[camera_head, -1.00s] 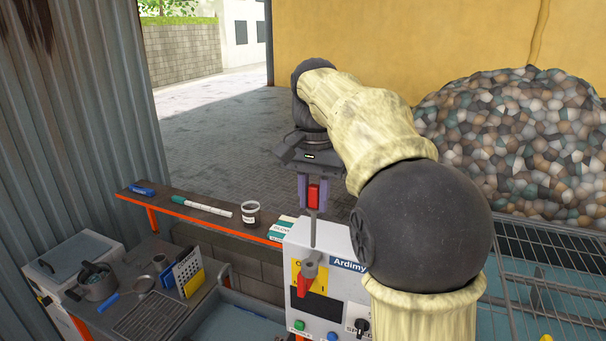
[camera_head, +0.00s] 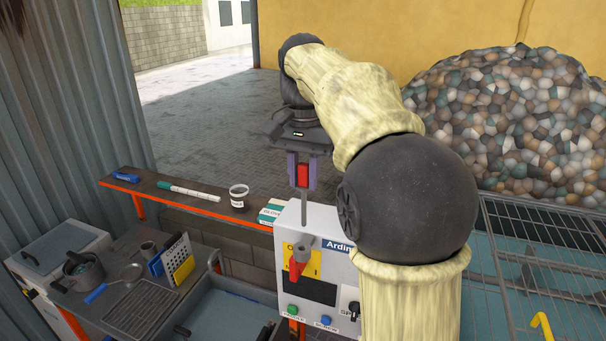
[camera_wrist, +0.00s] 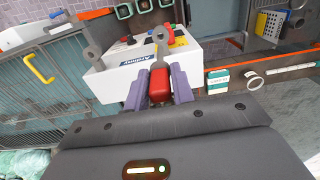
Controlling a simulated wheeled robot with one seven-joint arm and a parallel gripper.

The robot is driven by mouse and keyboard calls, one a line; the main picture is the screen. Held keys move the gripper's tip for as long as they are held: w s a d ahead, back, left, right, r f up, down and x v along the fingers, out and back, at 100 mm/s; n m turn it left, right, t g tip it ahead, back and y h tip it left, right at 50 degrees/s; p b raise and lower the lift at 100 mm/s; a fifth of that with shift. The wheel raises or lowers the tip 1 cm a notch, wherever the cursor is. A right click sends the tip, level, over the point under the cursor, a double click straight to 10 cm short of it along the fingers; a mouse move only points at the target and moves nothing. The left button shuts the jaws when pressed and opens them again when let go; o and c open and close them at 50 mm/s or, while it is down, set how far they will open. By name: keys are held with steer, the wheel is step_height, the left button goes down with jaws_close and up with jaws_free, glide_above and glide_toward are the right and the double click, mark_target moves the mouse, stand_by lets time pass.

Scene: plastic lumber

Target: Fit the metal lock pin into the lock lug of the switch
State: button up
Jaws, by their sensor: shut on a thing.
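My gripper (camera_head: 303,180) is shut on the red grip (camera_head: 303,175) of the metal lock pin (camera_head: 304,211), above the control box. The pin hangs upright, shaft down. In the head view its tip shows a little above the grey lock lug (camera_head: 303,243) of the switch; depth is hard to judge. The switch's red handle (camera_head: 297,268) points down on a yellow plate. In the wrist view my gripper (camera_wrist: 159,90) has its purple fingers on both sides of the red grip (camera_wrist: 159,84), and the metal shaft (camera_wrist: 160,45) reaches toward the box. The pin's tip is hard to make out there.
The white control box (camera_head: 340,233) carries green and blue buttons and a black knob. A narrow shelf (camera_head: 160,183) holds a marker, a cup and a small box. A workbench with a pot stands at left. A wire rack (camera_head: 540,240) lies at right.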

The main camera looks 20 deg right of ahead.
steer(key=shift+a, duration=0.25)
steer(key=m, duration=0.1)
steer(key=m+p, duration=0.1)
steer(key=shift+s+d+r+m, duration=0.1)
steer(key=shift+r+m, duration=0.05)
steer(key=shift+m, duration=0.15)
steer(key=m+p, duration=0.1)
steer(key=m, duration=0.1)
steer(key=shift+m, duration=0.7)
steer(key=shift+p, duration=0.3)
steer(key=shift+f+b, duration=5)
steer(key=shift+f, duration=2.35)
